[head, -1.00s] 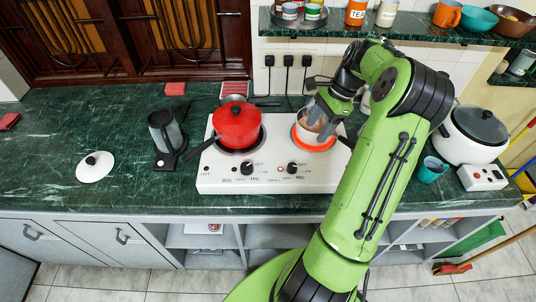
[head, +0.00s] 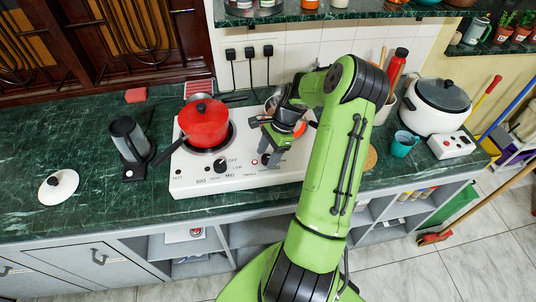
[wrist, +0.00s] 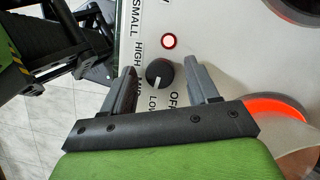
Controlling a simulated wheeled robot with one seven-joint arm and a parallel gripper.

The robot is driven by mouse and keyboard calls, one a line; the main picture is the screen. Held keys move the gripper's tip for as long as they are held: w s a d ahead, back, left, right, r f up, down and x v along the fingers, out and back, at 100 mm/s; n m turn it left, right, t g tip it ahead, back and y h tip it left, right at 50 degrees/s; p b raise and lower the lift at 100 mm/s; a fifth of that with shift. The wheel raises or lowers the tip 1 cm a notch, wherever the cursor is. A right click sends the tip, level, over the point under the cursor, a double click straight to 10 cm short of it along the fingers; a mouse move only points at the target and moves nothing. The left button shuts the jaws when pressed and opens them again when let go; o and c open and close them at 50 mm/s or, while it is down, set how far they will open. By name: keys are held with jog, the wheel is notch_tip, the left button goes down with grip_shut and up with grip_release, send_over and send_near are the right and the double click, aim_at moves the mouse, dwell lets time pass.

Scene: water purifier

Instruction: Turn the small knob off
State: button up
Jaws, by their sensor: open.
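The small knob (wrist: 159,73) is a round black dial on the white stove panel (wrist: 222,30). Its pale mark points down in the wrist view, toward the LOW print, with OFF printed to the right. A red lamp (wrist: 169,41) glows beside it. My gripper (wrist: 159,67) is open, with one finger on each side of the knob; I cannot tell whether either touches it. In the head view, my gripper (head: 268,152) is over the right front of the stove (head: 200,180) and mostly hides this knob. The small burner (wrist: 272,112) glows orange.
A red pot (head: 203,124) sits on the left burner, with the big knob (head: 220,165) in front. A teal cup (head: 404,144) and rice cooker (head: 440,108) are to the right. A shelf hangs above.

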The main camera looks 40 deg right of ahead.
jog(key=c, duration=1)
jog(key=shift+n, duration=0.4)
jog(key=n+g+p, duration=0.1)
jog(key=n+p, duration=0.1)
jog(key=n, duration=0.1)
jog(key=shift+w+r+n+g, duration=0.1)
jog(key=shift+w+n+g, duration=0.05)
jog(key=shift+n+g, duration=0.2)
jog(key=n+g, duration=0.1)
jog(key=n, duration=0.1)
jog(key=n+g, duration=0.1)
jog(key=n, duration=0.2)
jog(key=shift+w+h, duration=0.15)
jog(key=shift+h, duration=0.15)
jog(key=shift+n, duration=0.35)
jog(key=o, duration=1)
